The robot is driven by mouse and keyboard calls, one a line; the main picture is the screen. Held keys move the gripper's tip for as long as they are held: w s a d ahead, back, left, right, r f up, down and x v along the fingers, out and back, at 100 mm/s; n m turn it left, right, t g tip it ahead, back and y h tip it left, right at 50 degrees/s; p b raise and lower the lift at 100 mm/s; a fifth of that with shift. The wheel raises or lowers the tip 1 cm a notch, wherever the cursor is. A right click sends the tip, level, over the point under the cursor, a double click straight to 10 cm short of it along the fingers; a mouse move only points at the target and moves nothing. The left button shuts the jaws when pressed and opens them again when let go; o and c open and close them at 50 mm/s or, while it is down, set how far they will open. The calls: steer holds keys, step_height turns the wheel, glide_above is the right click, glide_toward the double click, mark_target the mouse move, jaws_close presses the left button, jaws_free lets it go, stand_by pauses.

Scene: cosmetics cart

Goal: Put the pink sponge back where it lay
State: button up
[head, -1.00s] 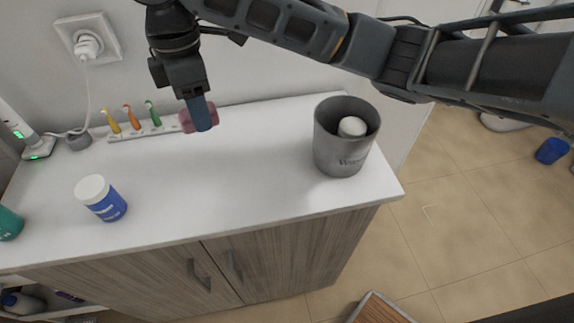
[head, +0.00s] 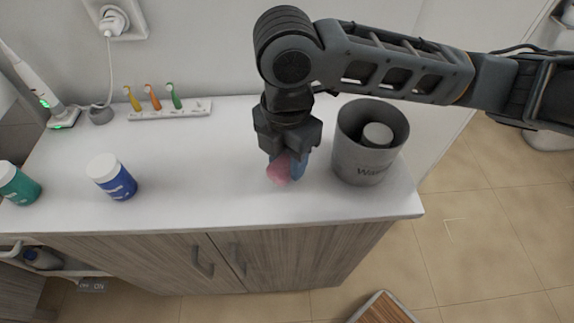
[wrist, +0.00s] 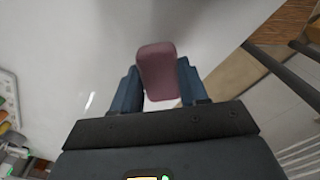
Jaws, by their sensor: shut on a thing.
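The pink sponge (head: 279,170) is between the fingers of my gripper (head: 288,167), low over the white countertop, left of the grey bin. In the wrist view the sponge (wrist: 158,70) sits between the two blue fingers of my gripper (wrist: 158,84), which are shut on it. Its far end sticks out past the fingertips. I cannot tell whether the sponge touches the countertop.
The grey bin (head: 358,163) with a white round thing (head: 377,135) inside stands close right of my gripper. A toothbrush holder (head: 168,110), a blue jar (head: 119,187) and a teal jar (head: 22,188) are to the left. The countertop (head: 200,165) between is clear.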

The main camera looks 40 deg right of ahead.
mark_target(286, 161)
steer(key=shift+f, duration=1.5)
steer(key=shift+f, duration=0.2)
steer(key=o, duration=1)
steer(key=shift+r, duration=0.1)
step_height(286, 161, up, 12)
steer(key=shift+r, duration=0.1)
